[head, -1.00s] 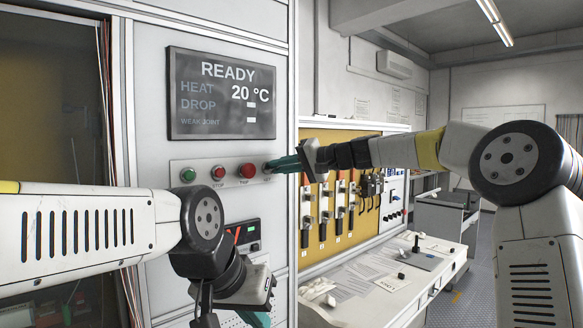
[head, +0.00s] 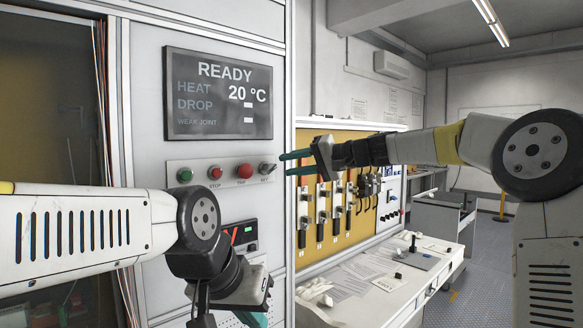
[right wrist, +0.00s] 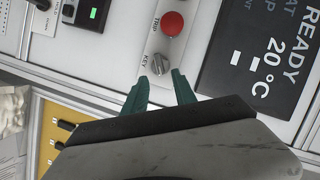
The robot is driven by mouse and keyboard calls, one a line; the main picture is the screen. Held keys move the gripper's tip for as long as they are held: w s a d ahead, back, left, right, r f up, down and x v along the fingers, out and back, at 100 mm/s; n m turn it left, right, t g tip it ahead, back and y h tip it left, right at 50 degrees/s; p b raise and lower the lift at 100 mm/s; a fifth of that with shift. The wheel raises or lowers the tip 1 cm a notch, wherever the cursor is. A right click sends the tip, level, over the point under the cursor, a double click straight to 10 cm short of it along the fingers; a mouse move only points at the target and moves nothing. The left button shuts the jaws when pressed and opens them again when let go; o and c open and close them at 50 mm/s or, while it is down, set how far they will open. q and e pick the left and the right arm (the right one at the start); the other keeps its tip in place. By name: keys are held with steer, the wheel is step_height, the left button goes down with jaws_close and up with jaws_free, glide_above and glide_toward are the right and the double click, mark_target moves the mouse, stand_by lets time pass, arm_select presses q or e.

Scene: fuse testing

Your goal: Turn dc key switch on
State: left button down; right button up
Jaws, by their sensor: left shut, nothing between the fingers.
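The key switch (head: 267,168) is a small grey metal knob at the right end of the button strip, with a KEY label. It also shows in the right wrist view (right wrist: 159,66), just beyond my right fingertips. I cannot tell from its angle whether it is on. My right gripper (head: 284,163) is open and empty, its two teal fingers apart and pointing at the switch from the right. In the right wrist view, its fingers (right wrist: 160,78) lie either side of the line to the knob. My left gripper (head: 258,319) is shut and empty, low in front of the cabinet and partly cut off.
Green, red STOP and red TRIP (head: 245,171) buttons sit left of the switch. The display (head: 219,95) above reads READY, 20 °C. A yellow panel with several fuses (head: 338,200) and a white bench (head: 395,290) with papers stand to the right.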

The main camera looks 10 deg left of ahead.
steer(key=v, duration=0.3)
steer(key=s+d+f+h, duration=0.4)
steer(key=s+d+f, duration=0.3)
steer(key=s, duration=0.3)
steer(key=s+d+f+t+h, duration=0.1)
steer(key=s+d+f+h, duration=0.3)
steer(key=s+d+f, duration=0.4)
steer(key=s+d+f+m+h, duration=0.1)
steer(key=s+d+f+h, duration=0.3)
steer(key=s+d+f, duration=0.4)
steer(key=s+d, duration=0.2)
steer(key=s, duration=0.4)
steer(key=shift+h, duration=0.4)
